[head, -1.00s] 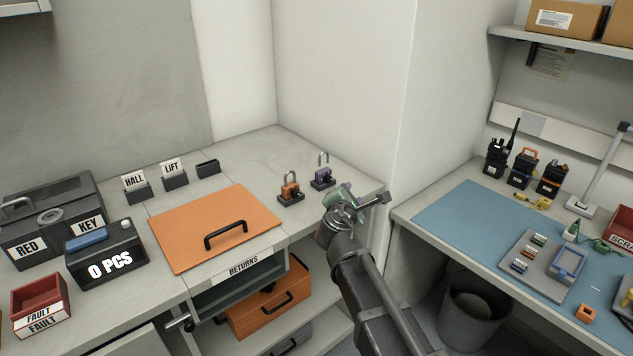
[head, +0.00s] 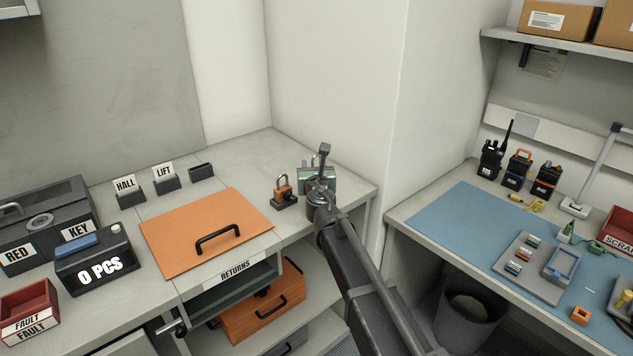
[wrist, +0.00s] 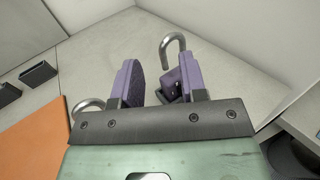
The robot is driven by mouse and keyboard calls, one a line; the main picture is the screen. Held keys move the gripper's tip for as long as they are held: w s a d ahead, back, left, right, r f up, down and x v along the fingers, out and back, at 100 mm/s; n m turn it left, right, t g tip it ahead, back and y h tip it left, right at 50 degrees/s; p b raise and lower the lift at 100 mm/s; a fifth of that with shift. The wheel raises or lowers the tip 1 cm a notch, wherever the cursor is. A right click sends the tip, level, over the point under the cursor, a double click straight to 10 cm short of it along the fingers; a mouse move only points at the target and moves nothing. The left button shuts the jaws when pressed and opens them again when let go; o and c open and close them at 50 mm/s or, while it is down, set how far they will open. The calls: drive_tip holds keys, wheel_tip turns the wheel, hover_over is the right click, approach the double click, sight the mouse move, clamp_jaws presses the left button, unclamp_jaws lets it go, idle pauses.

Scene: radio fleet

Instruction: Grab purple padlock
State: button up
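The purple padlock (wrist: 171,84) stands on the counter with its silver shackle raised. In the wrist view its body lies between my gripper's fingers, closer to the right finger, which hides part of it. My gripper (wrist: 160,72) is open, with purple-grey pads spread apart; I see no clear contact with the padlock. In the head view my gripper (head: 316,181) covers most of the purple padlock, and only a bit shows behind it.
An orange padlock (head: 284,191) stands just left of my gripper; its shackle shows in the wrist view (wrist: 88,104). An orange panel with a black handle (head: 205,237) lies further left. White walls rise behind and right of the counter corner.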

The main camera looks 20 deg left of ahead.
drive_tip(key=x, duration=0.3)
drive_tip(key=shift+w+f, duration=0.15)
clamp_jaws()
idle(0.3)
wheel_tip(320, 180, up, 20)
drive_tip(key=p, duration=2)
hover_over(313, 159)
drive_tip(key=s, duration=0.1)
drive_tip(key=shift+s+d, duration=0.1)
drive_tip(key=shift+d, duration=0.1)
